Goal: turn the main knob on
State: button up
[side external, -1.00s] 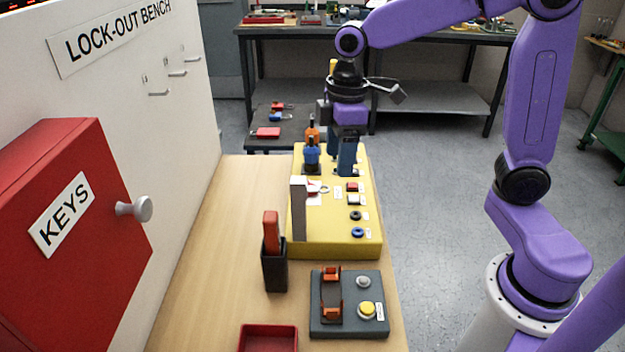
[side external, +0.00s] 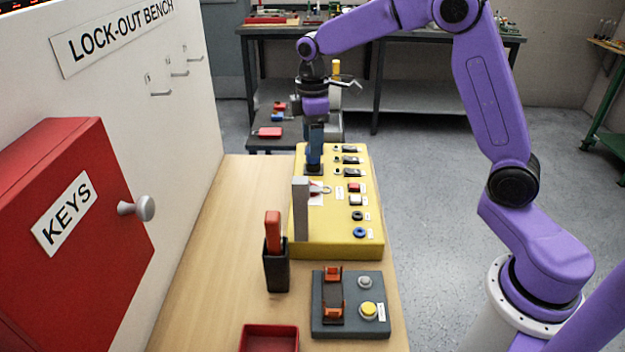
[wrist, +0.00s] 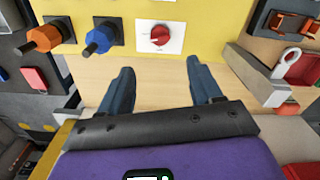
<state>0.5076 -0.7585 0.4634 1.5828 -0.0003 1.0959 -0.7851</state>
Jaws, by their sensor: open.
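A round red knob (wrist: 159,36) with a pale mark sits on a white plate on the yellow box (side external: 342,240). Its labels are too small to read. In the side view the white plate (side external: 316,199) is partly hidden behind a grey upright. My gripper (wrist: 160,68) is open and empty, its blue-grey fingertips apart on either side of the knob's line and short of it in the wrist view. In the side view my gripper (side external: 314,150) is over the box's far left part and hides the handles there.
An orange handle (wrist: 45,38) and a blue handle (wrist: 99,40) stand left of the knob in the wrist view. The grey upright (side external: 300,208) rises at the box's left edge. A red key cabinet (side external: 75,225) is at left. Bare bench (side external: 225,240) lies between.

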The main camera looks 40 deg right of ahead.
aim_at(313, 184)
notch_tip(313, 184, down, 12)
dwell(0.4)
jog(key=c, duration=1)
jog(key=shift+m, duration=1.5)
jog(key=shift+c, duration=0.2)
jog(key=o, duration=1)
jog(key=shift+o, duration=0.2)
notch_tip(313, 184, up, 18)
jog(key=shift+f, duration=0.2)
